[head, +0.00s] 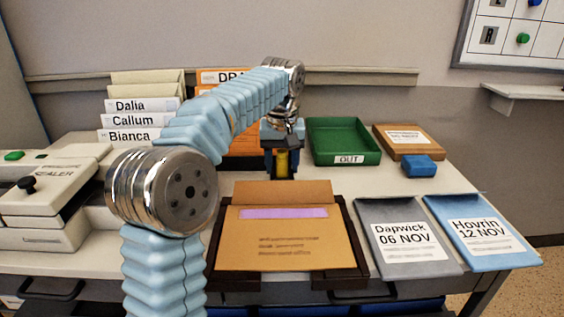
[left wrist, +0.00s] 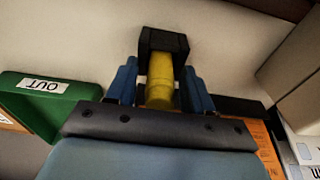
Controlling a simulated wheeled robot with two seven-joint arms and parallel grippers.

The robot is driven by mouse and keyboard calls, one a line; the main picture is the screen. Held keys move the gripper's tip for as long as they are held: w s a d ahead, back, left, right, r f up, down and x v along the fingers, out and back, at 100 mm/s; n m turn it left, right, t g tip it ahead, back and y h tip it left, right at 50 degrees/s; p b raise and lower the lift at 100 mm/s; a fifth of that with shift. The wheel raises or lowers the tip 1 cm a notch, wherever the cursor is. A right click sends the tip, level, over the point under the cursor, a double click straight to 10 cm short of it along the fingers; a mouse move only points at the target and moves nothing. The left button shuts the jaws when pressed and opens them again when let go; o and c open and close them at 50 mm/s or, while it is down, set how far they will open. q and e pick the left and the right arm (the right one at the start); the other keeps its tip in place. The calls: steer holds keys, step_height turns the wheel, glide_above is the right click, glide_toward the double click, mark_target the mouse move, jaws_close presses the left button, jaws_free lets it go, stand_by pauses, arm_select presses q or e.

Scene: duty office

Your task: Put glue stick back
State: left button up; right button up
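The glue stick is a yellow cylinder (head: 283,160) at the back middle of the table, below my left wrist. In the left wrist view the yellow glue stick (left wrist: 160,88) has one end at a square black block (left wrist: 162,40), which looks like its holder. How deep it sits there is hidden. My left gripper (head: 283,166) reaches down around the stick. In the left wrist view its two blue fingers (left wrist: 161,82) stand on either side, with narrow gaps of pale tabletop and shadow between fingers and stick. My right gripper is in neither view.
A green OUT tray (head: 343,159) is just right of the gripper, with a brown box (head: 409,138) and a blue block (head: 419,166) beyond. An envelope (head: 290,247) lies on a dark tray in front. File folders (head: 143,121) stand behind my left arm.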

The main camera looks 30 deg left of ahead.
arm_select(q)
steer(key=shift+r, duration=0.35)
steer(key=r, duration=0.3)
steer(key=r+p, duration=0.1)
steer(key=r, duration=0.2)
steer(key=s+r+p, duration=0.1)
steer(key=r, duration=0.3)
steer(key=shift+d, duration=0.3)
steer(key=shift+s+r, duration=0.1)
steer(key=shift+r, duration=0.65)
